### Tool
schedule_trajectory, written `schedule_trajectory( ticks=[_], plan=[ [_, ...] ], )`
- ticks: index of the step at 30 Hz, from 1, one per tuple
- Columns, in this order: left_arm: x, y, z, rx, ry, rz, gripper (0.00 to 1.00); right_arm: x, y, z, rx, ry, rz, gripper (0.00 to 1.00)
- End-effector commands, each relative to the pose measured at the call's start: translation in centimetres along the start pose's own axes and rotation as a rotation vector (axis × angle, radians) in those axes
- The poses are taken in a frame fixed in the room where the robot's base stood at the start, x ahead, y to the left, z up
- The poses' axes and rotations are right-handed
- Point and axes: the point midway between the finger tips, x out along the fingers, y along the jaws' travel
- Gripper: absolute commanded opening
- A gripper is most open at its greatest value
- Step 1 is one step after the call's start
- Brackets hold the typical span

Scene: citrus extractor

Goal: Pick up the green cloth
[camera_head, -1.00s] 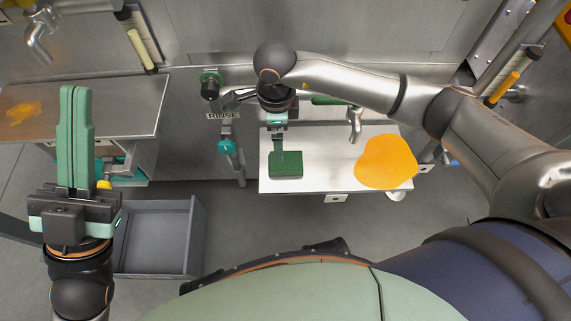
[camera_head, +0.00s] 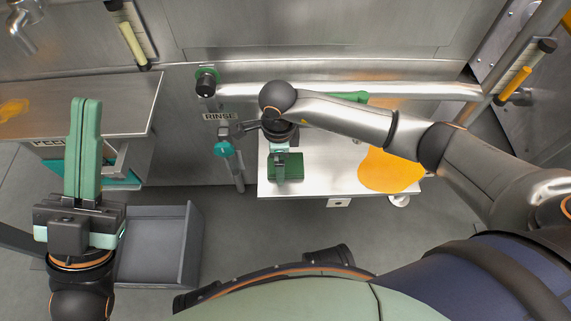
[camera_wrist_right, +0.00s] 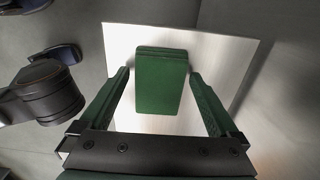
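The green cloth (camera_head: 292,169) is a folded dark green block lying flat on the metal table (camera_head: 325,178) in the head view. It also shows in the right wrist view (camera_wrist_right: 161,85). My right gripper (camera_wrist_right: 159,74) is open, with one green finger on each side of the cloth. Small gaps seem to show between the fingers and the cloth, and I cannot tell how high the fingertips are above the table. My left gripper (camera_head: 86,102) is upright at the left of the head view, its two green fingers together and empty.
An orange spill (camera_head: 391,169) covers the table's right part. A grey open bin (camera_head: 160,245) stands on the floor at left. A metal counter (camera_head: 120,105) is at upper left. A valve with a RINSE label (camera_head: 219,116) is on the wall behind.

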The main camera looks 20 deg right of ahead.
Motion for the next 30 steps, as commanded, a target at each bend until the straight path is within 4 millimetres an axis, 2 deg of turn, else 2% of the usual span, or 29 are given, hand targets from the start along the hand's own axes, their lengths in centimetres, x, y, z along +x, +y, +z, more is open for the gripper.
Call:
schedule_trajectory(
  ticks=[2,18,26,30],
  plan=[
    [0.0,0.0,0.0,-0.001,-0.001,-0.001,0.00,0.0,0.0,0.0,0.000,0.000,0.000,0.86],
    [0.0,-0.1,0.0,-0.004,-0.001,-0.009,0.00,0.0,0.0,0.0,0.000,0.000,0.000,0.26],
    [0.1,-0.1,-0.1,-0.004,-0.001,-0.008,0.00,-0.2,0.0,0.0,0.000,0.000,-0.001,0.26],
    [0.4,-0.3,-0.4,-0.007,0.000,-0.009,0.00,-1.1,-0.1,0.0,0.000,0.000,-0.003,0.26]
  ],
)
